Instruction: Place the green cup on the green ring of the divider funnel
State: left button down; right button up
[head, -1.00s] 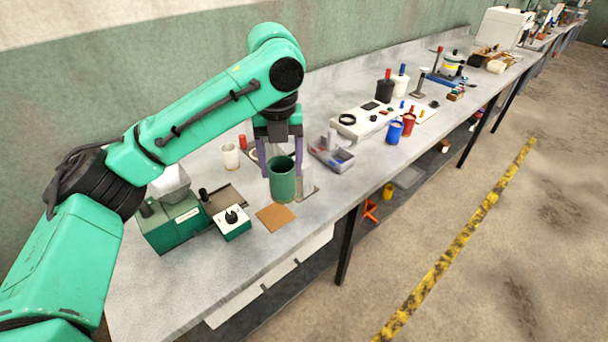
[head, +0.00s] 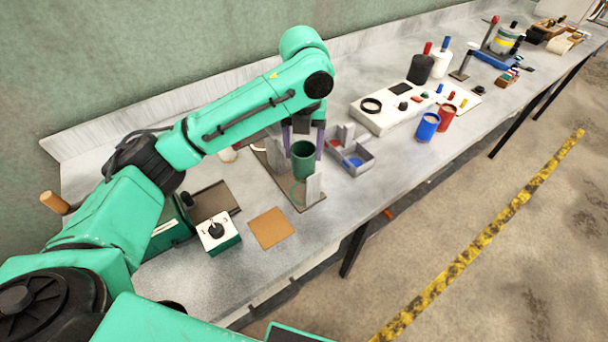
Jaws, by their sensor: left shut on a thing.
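The green cup (head: 303,162) is upright in my left gripper (head: 303,143), whose two purple fingers are shut on it from either side. The divider funnel appears to be the dark board with pale upright plates (head: 314,189) below and around the cup. A thin green ring (head: 297,191) shows on this board, just below and left of the cup and partly hidden. The cup seems to be above the board, but I cannot tell the gap. My right gripper is not in view.
A grey compartment tray (head: 352,160) stands close right of the cup. A brown square pad (head: 270,228) and a white-topped knob box (head: 217,233) lie in front. Blue (head: 428,126) and red (head: 446,117) cups stand farther right beside a white panel.

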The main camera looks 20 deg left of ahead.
aim_at(304, 171)
pick_arm(q)
jog(key=f, duration=0.2)
jog(key=w+f, duration=0.1)
jog(key=f, duration=0.2)
jog(key=shift+p, duration=0.3)
jog(key=f, duration=0.3)
jog(key=shift+s+f+p, duration=0.3)
jog(key=shift+f+p, duration=0.05)
jog(key=shift+w+f, duration=0.2)
jog(key=shift+f, duration=0.1)
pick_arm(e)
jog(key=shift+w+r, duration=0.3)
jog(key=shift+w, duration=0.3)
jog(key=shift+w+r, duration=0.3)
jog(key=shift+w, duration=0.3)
pick_arm(q)
jog(key=shift+c, duration=0.2)
grip_release()
jog(key=shift+s, duration=0.1)
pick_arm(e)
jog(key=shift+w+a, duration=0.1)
pick_arm(q)
jog(key=shift+r, duration=0.35)
notch_tip(304, 171, up, 12)
jog(key=shift+f+b, duration=0.2)
jog(key=shift+b, duration=0.6)
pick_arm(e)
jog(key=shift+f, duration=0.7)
